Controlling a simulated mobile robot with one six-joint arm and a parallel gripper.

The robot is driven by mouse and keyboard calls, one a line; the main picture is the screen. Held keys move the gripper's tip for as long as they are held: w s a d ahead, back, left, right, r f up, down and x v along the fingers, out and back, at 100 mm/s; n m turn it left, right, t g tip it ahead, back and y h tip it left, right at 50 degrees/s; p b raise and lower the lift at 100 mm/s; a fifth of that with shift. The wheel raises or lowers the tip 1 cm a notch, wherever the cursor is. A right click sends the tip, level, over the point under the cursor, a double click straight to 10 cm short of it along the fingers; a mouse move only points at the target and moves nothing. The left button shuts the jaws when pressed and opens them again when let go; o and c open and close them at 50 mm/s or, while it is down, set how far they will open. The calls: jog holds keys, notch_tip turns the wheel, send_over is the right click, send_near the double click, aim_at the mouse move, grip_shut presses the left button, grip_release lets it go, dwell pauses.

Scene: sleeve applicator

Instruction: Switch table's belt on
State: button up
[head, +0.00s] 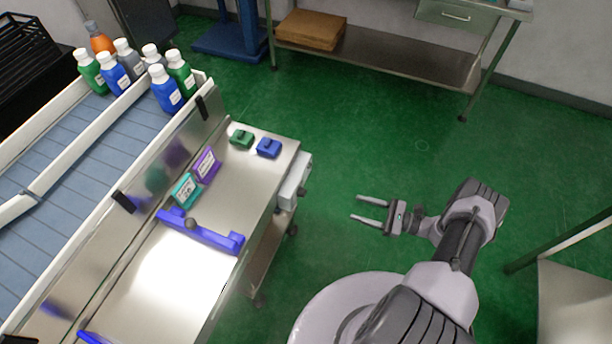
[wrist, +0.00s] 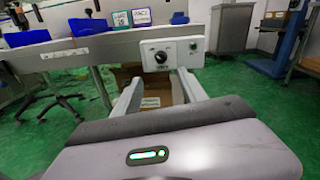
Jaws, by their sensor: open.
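A pale control box (head: 293,181) is fixed to the right end of the steel table (head: 165,270). In the wrist view the control box (wrist: 180,64) faces me, with a dark round knob (wrist: 161,57), a smaller control (wrist: 193,46) to its right and a label below, too small to read. The blue-grey belt (head: 60,155) runs along the table's left side. My gripper (head: 357,208) is open and empty, to the right of the box and apart from it. In the wrist view its two fingers (wrist: 157,76) point toward the box.
Several capped bottles (head: 165,88) stand at the belt's far end. A blue handle-like bar (head: 200,232), teal and purple labelled blocks (head: 206,164), and green and blue pieces (head: 268,148) sit on the tabletop. Green floor (head: 340,150) lies clear between gripper and box.

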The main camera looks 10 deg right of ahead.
aim_at(305, 194)
jog(key=shift+m+t, duration=0.3)
jog(key=shift+t, duration=0.1)
jog(key=x, duration=0.5)
jog(key=f+b+x, duration=0.1)
jog(key=x, duration=0.4)
jog(key=b+x, duration=0.1)
jog(key=x, duration=0.5)
jog(key=shift+s+a+f, duration=0.25)
jog(key=shift+s+f, duration=0.05)
jog(key=shift+f, duration=0.05)
jog(key=shift+w+a+r, duration=0.1)
jog(key=shift+w+a, duration=0.35)
jog(key=shift+a, duration=0.1)
grip_shut()
